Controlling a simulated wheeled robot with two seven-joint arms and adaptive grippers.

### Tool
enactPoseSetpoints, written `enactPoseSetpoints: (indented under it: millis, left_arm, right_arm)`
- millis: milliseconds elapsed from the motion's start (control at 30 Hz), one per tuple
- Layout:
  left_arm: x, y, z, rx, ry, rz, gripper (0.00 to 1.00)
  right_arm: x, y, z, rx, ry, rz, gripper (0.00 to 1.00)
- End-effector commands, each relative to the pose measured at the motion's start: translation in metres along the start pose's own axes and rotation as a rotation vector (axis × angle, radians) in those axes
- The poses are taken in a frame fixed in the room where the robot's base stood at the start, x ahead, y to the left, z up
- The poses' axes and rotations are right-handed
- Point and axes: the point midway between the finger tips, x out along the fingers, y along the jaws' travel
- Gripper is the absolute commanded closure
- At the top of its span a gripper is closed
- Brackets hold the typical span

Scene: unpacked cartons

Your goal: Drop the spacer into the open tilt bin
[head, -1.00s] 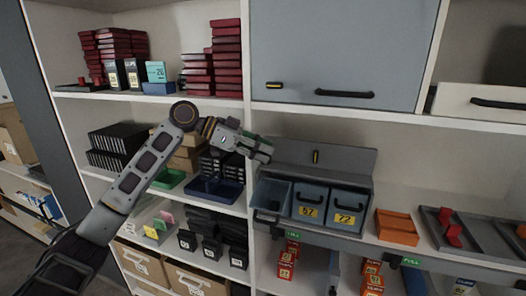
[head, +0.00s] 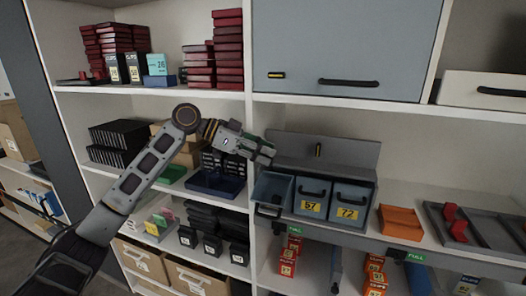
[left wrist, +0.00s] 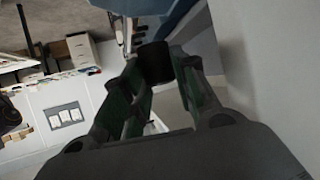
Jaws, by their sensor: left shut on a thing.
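My left gripper (head: 268,153) is above and just behind the open tilt bin (head: 271,188), the leftmost of three blue-grey bins, tipped forward. In the left wrist view my left gripper (left wrist: 160,75) is shut on a dark, round spacer (left wrist: 155,62) between its green-padded fingers. The spacer cannot be made out in the head view. A blue surface shows beyond it in the wrist view; I cannot tell which part it is. My right gripper is in no view.
Closed bins labelled 57 (head: 311,199) and 72 (head: 350,204) stand to the right of the open one. A grey back panel (head: 345,152) rises behind them. An orange tray (head: 402,222) lies further right. A blue tray (head: 214,184) sits on the shelf to the left.

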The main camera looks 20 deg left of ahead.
Motion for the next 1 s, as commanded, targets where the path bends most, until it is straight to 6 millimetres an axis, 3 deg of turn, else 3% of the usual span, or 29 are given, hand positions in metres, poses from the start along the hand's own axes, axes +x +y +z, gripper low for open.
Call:
enactPoseSetpoints:
  millis: [400,933,967,1000]
  left_arm:
    - [0.011,0.0,0.023,0.0,0.0,-0.001,0.85]
    - [0.012,0.0,0.026,0.0,0.0,-0.001,0.85]
    - [0.012,0.0,0.026,0.0,0.0,-0.001,0.71]
    - [0.012,0.0,0.026,0.0,0.0,-0.001,0.65]
  right_arm:
    - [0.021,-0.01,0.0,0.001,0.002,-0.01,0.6]
    - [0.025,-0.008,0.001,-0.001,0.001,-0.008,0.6]
    - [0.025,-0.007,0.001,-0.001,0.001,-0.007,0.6]
    - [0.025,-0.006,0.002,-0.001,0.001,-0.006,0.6]
